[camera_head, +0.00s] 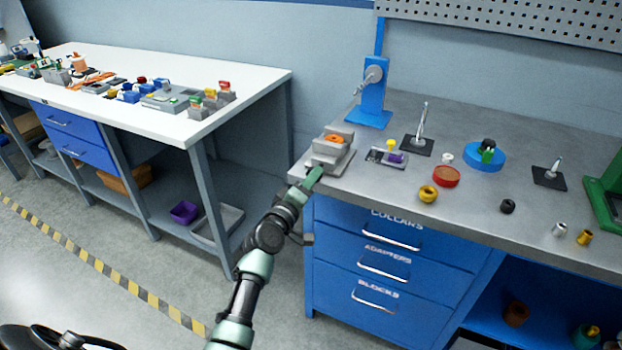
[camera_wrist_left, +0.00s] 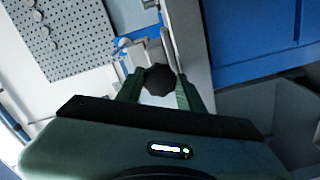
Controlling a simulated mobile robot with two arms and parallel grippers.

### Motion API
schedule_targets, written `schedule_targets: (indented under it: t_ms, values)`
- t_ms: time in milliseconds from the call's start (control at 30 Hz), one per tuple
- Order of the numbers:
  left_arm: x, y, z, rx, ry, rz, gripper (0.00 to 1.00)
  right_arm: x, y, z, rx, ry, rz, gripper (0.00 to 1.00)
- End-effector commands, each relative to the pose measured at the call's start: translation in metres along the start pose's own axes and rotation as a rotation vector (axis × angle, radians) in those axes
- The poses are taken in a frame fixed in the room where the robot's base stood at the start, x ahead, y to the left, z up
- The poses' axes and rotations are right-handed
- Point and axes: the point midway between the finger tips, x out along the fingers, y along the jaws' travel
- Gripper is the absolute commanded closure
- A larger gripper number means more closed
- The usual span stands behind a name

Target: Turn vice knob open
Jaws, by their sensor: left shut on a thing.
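The grey vice (camera_head: 331,147) sits at the left front corner of the grey workbench, with an orange round part (camera_head: 334,139) between its jaws. My left gripper (camera_head: 314,176) reaches up to the front of the vice from below left. In the left wrist view, the dark faceted vice knob (camera_wrist_left: 159,80) sits between the two green fingers of my left gripper (camera_wrist_left: 160,90), which are shut on it. In the head view the knob is hidden by the gripper. My right gripper is not in view.
A small grey tray (camera_head: 379,161) with yellow and purple parts lies right of the vice. A blue press (camera_head: 372,95) stands behind it. Yellow and red rings (camera_head: 428,193) and several small parts lie further right. A white table (camera_head: 150,62) stands left across a gap.

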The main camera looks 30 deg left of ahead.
Motion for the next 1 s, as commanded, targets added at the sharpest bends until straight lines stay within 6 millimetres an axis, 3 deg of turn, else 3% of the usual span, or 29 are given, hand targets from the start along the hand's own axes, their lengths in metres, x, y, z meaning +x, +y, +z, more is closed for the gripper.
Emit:
schedule_targets:
  t_ms: [633,667,733,1000]
  values:
    - [0.0,0.0,-0.0008,-0.058,0.002,0.0,1.0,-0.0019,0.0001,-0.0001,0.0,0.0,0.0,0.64]
    - [0.0,0.0,-0.0008,-0.058,0.002,0.0,0.6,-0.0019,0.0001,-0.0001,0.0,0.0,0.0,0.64]
    - [0.0,0.0,-0.0008,-0.057,0.002,0.0,0.41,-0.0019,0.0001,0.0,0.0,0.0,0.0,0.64]
    - [0.0,0.0001,-0.0003,-0.056,0.001,0.0,0.41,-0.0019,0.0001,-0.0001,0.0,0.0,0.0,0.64]
